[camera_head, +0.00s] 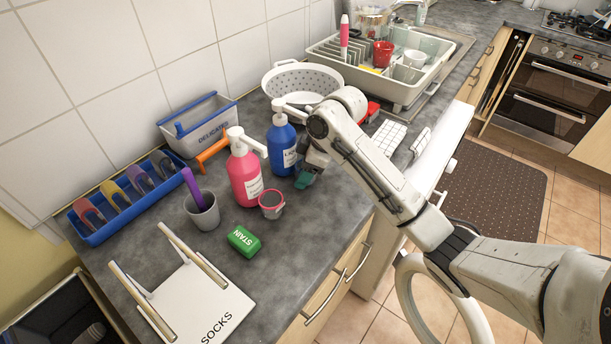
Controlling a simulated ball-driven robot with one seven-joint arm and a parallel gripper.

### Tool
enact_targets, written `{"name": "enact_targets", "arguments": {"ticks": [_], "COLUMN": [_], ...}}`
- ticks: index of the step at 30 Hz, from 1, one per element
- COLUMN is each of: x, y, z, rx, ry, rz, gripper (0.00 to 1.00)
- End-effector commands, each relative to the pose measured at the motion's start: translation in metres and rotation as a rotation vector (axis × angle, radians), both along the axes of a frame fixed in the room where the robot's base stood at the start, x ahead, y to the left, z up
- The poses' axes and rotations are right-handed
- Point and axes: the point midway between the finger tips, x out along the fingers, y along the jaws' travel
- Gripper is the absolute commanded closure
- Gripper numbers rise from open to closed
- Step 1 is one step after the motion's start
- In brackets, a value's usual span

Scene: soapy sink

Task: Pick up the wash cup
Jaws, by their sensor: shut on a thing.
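My gripper (308,170) is beside the blue pump bottle, low over the grey counter. It is shut on a small dark teal thing (304,181); its shape is mostly hidden, and I cannot tell if it is the wash cup. A small grey cup with a pinkish-red rim (271,206) stands on the counter in front of the pink pump bottle, apart from my gripper. A larger grey cup (205,217) with a purple handle standing in it is further left. A red cup (383,53) and a white cup (410,66) are in the dish rack.
The pink pump bottle (244,178) and blue pump bottle (281,150) stand close left of my gripper. A green STAIN block (243,241) and a white SOCKS stand (215,304) are nearer. A white colander (300,87) is behind. Bare counter lies right of the green block.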

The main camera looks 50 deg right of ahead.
Motion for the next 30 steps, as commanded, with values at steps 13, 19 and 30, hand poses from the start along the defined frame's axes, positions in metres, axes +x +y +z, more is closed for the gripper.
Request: {"name": "enact_targets", "arguments": {"ticks": [13, 19, 30], "x": [0.000, 0.001, -0.044], "y": [0.000, 0.000, -0.026], "z": [0.002, 0.015, 0.033], "rx": [0.000, 0.000, 0.002], "ry": [0.000, -0.003, -0.002], "rz": [0.000, 0.001, -0.006], "gripper": [0.73, 0.73, 0.73]}}
